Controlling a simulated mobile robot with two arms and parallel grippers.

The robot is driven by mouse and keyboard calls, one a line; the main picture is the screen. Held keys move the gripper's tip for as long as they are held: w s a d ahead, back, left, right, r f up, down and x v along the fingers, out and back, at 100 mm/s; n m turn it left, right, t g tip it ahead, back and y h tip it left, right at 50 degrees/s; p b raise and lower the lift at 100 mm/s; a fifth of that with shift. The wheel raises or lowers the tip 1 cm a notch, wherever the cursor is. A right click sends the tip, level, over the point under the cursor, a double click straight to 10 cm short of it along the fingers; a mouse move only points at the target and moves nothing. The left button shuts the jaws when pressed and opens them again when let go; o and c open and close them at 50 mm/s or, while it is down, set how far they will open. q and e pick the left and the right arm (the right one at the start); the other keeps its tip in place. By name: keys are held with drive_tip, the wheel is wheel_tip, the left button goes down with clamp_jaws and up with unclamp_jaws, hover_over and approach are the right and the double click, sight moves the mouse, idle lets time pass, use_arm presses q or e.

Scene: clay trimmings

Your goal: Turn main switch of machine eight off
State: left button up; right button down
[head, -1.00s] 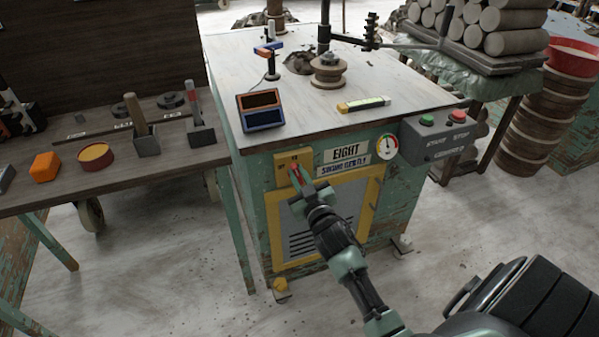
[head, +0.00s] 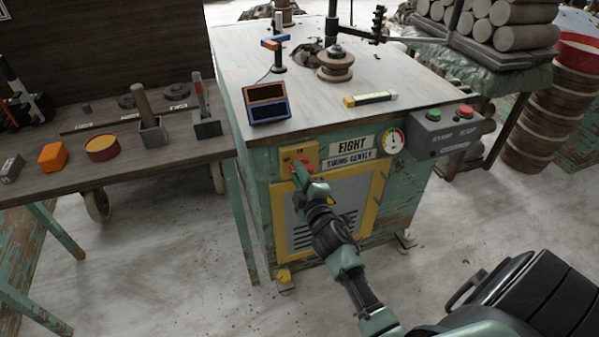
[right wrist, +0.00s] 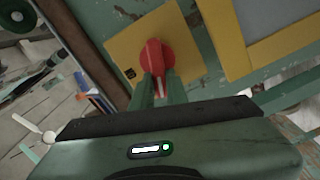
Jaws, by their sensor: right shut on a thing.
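Machine EIGHT (head: 258,174) is a green worn cabinet with a pale top and a name plate (head: 352,144) on its front. Its main switch is a red knob (right wrist: 157,57) on a yellow plate (right wrist: 120,50), at the front's upper left. In the head view the yellow plate (head: 285,155) shows, with my right gripper (head: 303,173) covering most of the knob. In the right wrist view my right gripper (right wrist: 156,88) is shut on the red knob, one finger on each side. My left gripper is not in view.
A grey box (head: 440,130) with green and red buttons sits at the machine's right corner. A gauge (head: 393,140) is beside the name plate. A dark workbench (head: 130,170) with tools stands close on the left. The floor in front is clear.

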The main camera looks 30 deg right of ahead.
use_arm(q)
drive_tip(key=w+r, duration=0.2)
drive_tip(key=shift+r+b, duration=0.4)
use_arm(e)
drive_tip(key=n, duration=0.2)
drive_tip(key=f+n, duration=0.1)
drive_tip(key=n, duration=0.1)
drive_tip(key=shift+a, duration=0.1)
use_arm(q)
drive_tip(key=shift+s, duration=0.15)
use_arm(e)
drive_tip(key=c, duration=1.4)
unclamp_jaws()
drive_tip(key=shift+r, duration=0.1)
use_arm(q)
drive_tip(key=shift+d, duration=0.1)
use_arm(e)
drive_tip(key=shift+s, duration=0.1)
